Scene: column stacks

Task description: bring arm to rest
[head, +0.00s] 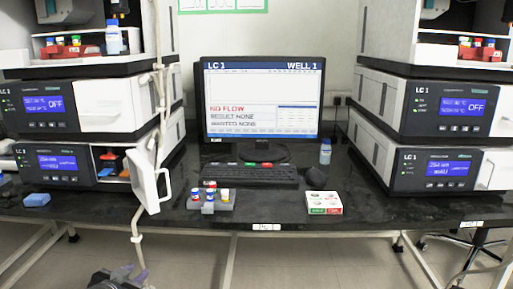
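My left gripper (130,276) is low in the head view, at the bottom edge and left of centre. Its purplish fingertips show apart with nothing seen between them, and its lower part is cut off by the frame. It is in front of and below the bench edge, touching nothing that I can see. My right gripper is not in view.
The dark bench (290,208) holds a small vial rack (211,206), a white, red and green box (324,203), a keyboard (250,175) and a monitor (263,100). Instrument stacks stand left and right. A white door (150,180) stands open at the left stack.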

